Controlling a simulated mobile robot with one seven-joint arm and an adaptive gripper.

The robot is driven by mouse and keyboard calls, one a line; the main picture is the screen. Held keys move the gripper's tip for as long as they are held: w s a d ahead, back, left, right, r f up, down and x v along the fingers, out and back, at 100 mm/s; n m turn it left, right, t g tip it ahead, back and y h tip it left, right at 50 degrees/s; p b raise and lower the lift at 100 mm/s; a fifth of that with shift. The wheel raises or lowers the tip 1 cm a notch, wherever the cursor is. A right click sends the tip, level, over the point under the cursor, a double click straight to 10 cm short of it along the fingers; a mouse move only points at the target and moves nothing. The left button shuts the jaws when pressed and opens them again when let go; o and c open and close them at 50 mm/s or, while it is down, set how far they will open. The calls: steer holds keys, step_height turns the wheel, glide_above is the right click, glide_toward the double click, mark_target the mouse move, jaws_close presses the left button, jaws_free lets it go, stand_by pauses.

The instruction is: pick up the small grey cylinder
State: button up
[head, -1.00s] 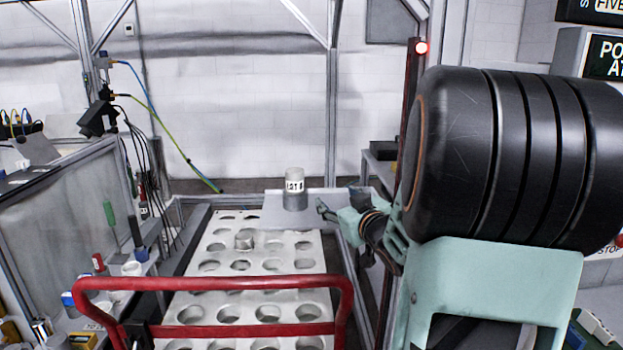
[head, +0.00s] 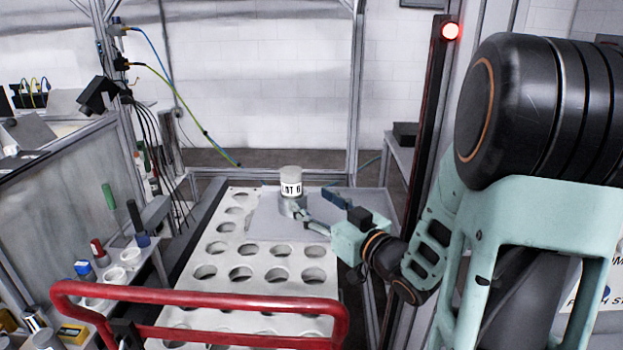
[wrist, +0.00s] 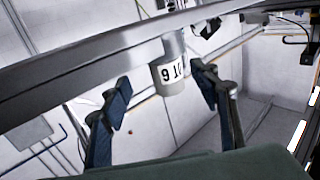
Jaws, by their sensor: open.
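A small grey cylinder (head: 291,174) with a white lettered label stands upright on a flat light-grey plate (head: 270,229) in the head view. My gripper (head: 319,206) is open just right of it, its fingers pointing toward it. In the wrist view the cylinder (wrist: 170,87) appears upside down, between the two spread fingers of my gripper (wrist: 160,75) and beyond them. I see no finger closed on it. A finger partly overlaps the cylinder's lower part in the head view, so contact there cannot be told.
A white tray with several round holes (head: 262,262) lies in front of the plate. A red tubular handle (head: 200,294) crosses the foreground. A dark red post with a lit red lamp (head: 450,31) stands to the right. A bench with tools (head: 115,275) runs along the left.

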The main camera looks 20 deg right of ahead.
mark_target(298, 189)
steer(key=shift+w+a, duration=0.1)
steer(key=shift+a, duration=0.05)
steer(key=x, duration=0.5)
steer(key=r+x, duration=0.1)
steer(key=x, duration=0.1)
steer(key=shift+w+a+p, duration=0.15)
steer(key=shift+a+p, duration=0.1)
steer(key=shift+p, duration=0.05)
steer(key=shift+r, duration=0.15)
jaws_close()
